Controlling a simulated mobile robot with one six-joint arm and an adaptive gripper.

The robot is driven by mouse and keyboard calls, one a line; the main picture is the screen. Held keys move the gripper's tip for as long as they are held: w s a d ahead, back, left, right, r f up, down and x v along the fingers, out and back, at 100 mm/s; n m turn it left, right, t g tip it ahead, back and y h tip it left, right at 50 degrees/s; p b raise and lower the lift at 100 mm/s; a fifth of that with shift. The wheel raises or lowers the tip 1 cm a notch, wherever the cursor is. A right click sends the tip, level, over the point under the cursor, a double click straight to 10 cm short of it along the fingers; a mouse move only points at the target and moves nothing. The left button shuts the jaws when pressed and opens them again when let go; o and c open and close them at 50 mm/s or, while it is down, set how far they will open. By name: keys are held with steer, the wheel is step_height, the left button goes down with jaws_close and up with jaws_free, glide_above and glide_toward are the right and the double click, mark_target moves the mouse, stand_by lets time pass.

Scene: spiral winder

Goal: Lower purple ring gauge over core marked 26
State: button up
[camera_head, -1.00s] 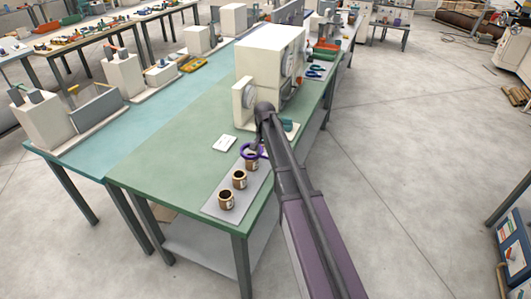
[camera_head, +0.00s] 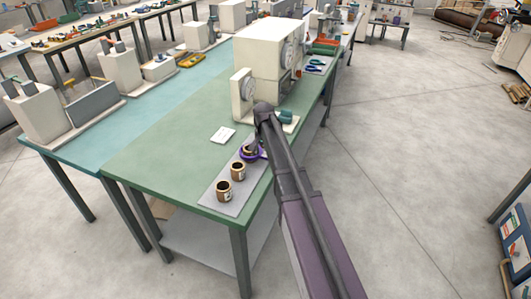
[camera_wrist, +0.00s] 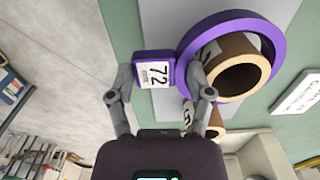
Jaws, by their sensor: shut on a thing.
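The purple ring gauge (camera_head: 262,155) is at the far core of a row of three in the head view. In the wrist view the ring (camera_wrist: 183,67) encircles a brown core (camera_wrist: 262,73), whose open end stands up through it, off-centre toward the ring's lower side. The ring's tag (camera_wrist: 154,72) reads 72. My gripper (camera_wrist: 161,94) is shut on this tag, one finger at each side. The mark on the encircled core is mostly hidden and I cannot read it. I cannot tell whether the ring touches the grey mat below.
Two other brown cores, the middle one (camera_head: 238,171) and the near one (camera_head: 224,191), stand on the grey mat (camera_head: 215,206). A white card (camera_head: 222,135) lies left on the green table (camera_head: 150,165). The cream winder (camera_head: 262,58) stands behind.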

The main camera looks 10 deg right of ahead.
mark_target(264, 153)
steer(key=shift+w+f, duration=0.3)
steer(key=shift+f, duration=0.4)
steer(key=shift+s+f+b, duration=0.15)
steer(key=shift+s+b, duration=0.1)
steer(key=shift+b, duration=0.3)
steer(key=shift+w+f+b, duration=0.1)
steer(key=shift+f+b, duration=0.45)
steer(key=shift+f, duration=0.05)
steer(key=shift+f, duration=0.1)
steer(key=o, duration=1.3)
steer(key=s+r+n+p, duration=0.1)
steer(key=s+n, duration=0.1)
steer(key=s, duration=0.7)
steer(key=s+a+r+n+p, duration=0.1)
steer(key=s+n, duration=0.1)
steer(key=s, duration=0.7)
steer(key=s+a+r+n, duration=0.1)
steer(key=s+n, duration=0.2)
steer(key=s, duration=0.6)
steer(key=shift+a+p, duration=0.2)
steer(key=shift+p, duration=0.2)
